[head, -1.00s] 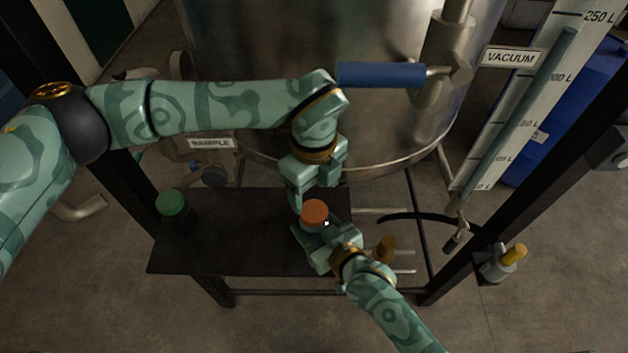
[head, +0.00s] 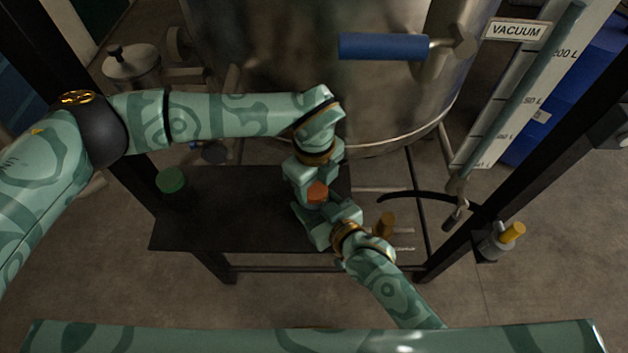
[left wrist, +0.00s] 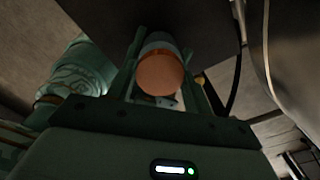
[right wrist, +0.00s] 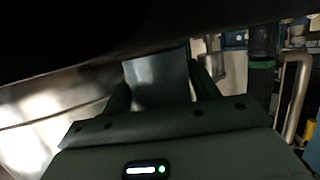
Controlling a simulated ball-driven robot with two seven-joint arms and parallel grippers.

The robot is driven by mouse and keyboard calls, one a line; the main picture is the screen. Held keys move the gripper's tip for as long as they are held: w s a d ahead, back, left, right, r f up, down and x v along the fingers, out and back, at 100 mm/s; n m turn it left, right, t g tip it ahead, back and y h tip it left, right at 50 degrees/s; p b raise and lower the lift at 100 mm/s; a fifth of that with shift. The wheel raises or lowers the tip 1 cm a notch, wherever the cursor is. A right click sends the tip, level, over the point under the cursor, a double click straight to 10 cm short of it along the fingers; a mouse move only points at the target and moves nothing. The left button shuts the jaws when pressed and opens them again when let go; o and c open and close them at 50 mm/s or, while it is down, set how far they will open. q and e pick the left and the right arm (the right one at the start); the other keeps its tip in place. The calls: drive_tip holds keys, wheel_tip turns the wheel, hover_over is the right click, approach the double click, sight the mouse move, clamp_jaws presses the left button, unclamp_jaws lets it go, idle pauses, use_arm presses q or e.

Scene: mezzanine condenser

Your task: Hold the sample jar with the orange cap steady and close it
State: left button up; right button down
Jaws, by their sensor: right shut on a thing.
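The sample jar's orange cap (head: 317,192) shows at the front right of the dark shelf, partly covered by my left gripper (head: 316,178). In the left wrist view the cap (left wrist: 160,74) sits between the two open fingers, with a gap on its right side; the grey jar body (left wrist: 158,41) shows behind it. My right gripper (head: 324,220) is shut on the jar body from the front right. In the right wrist view the grey jar body (right wrist: 157,80) fills the space between the fingers. Whether the cap is seated on the jar is hidden.
A green-capped jar (head: 172,180) stands at the left of the dark shelf (head: 220,225). The steel vessel (head: 290,80) and its blue handle (head: 383,46) are behind. The shelf's middle is clear.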

use_arm(q)
drive_tip(key=m, duration=0.6)
drive_tip(key=shift+w, duration=0.1)
drive_tip(key=m, duration=0.9)
drive_tip(key=shift+m, duration=0.3)
drive_tip(key=o, duration=1.2)
drive_tip(key=shift+d, duration=0.1)
drive_tip(key=shift+s, duration=0.2)
